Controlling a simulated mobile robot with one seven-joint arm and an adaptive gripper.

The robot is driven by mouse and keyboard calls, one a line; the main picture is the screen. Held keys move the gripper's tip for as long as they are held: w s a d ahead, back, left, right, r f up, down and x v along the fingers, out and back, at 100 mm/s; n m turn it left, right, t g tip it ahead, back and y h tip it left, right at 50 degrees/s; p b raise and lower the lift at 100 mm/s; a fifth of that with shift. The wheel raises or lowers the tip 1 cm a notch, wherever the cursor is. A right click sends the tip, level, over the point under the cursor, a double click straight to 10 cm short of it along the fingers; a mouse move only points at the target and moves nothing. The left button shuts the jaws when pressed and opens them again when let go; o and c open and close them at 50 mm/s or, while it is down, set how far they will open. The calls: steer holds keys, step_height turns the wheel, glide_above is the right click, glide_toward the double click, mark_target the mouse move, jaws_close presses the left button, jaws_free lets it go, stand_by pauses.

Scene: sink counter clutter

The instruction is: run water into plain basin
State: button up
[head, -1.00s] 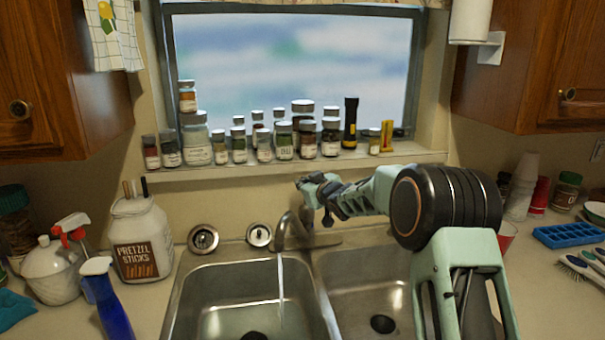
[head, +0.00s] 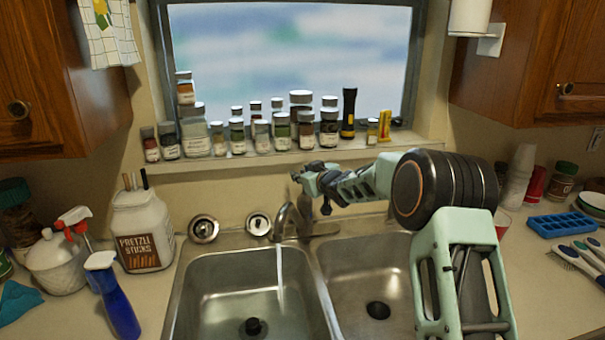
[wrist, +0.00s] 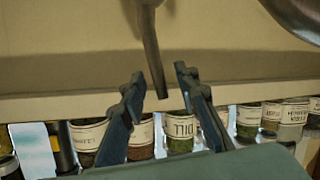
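The faucet (head: 287,216) stands at the back of the double sink, its spout over the left basin (head: 215,290). A thin water stream (head: 281,272) falls into that basin, where a black piece (head: 253,327) stands at the drain. The right basin (head: 345,272) has a dark open drain and no stream over it. I cannot tell for certain which basin the task calls plain. My gripper (head: 304,179) is just above and behind the faucet. In the wrist view my gripper (wrist: 158,73) has its fingers apart, with a grey metal faucet part (wrist: 152,50) between them; contact is unclear.
Spice jars (head: 283,130) and a flashlight (head: 348,113) line the sill close behind my gripper. Left of the sink stand a pretzel jar (head: 143,230) and a blue spray bottle (head: 115,300). Right are stacked cups (head: 520,182), a blue tray (head: 561,227) and brushes (head: 575,255).

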steer(key=v, duration=1.2)
stand_by(6.8)
